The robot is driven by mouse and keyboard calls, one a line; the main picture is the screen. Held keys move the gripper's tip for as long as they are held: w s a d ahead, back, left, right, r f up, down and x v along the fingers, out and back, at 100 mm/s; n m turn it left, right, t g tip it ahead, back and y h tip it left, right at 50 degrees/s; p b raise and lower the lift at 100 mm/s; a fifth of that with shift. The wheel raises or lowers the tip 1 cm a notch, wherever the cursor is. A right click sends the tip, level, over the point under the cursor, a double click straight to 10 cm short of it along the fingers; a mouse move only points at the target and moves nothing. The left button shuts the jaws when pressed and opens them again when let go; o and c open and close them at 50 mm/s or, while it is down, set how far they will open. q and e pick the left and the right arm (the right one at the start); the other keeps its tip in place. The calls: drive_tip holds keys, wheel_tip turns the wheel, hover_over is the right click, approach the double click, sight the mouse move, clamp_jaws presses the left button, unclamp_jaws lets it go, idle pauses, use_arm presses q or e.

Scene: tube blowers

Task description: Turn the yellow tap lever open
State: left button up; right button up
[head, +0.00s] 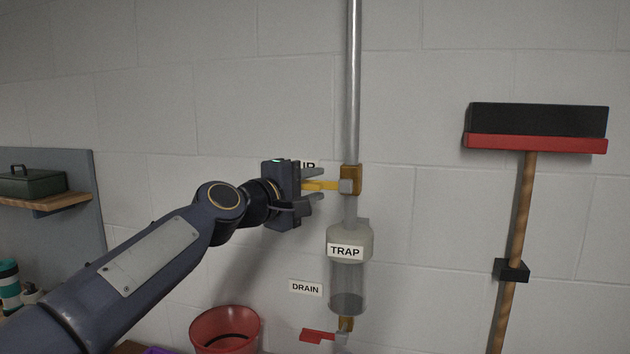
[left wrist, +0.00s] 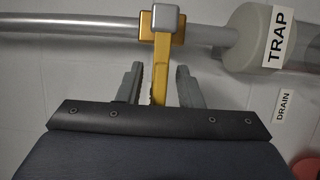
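The yellow tap lever (head: 324,185) points left from a brass valve (head: 350,173) on the vertical metal pipe and lies about level. In the left wrist view the lever (left wrist: 161,73) runs from the valve (left wrist: 164,19) down between my fingers. My left gripper (head: 317,185) has one finger above and one below the lever. The gripper is open, and in the left wrist view (left wrist: 160,85) a gap shows on both sides of the lever. The lever's free end is hidden by the gripper body. My right gripper is not in view.
Below the valve hangs a clear trap (head: 347,285) with a red drain lever (head: 318,335) under it. A red bucket (head: 224,318) stands lower left. A broom (head: 535,142) hangs at right. A wooden shelf (head: 45,200) with a green box is at far left.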

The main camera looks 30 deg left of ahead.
use_arm(q)
drive_tip(key=shift+w+d, duration=0.1)
drive_tip(key=shift+w, duration=0.4)
drive_tip(key=shift+c, duration=0.3)
clamp_jaws()
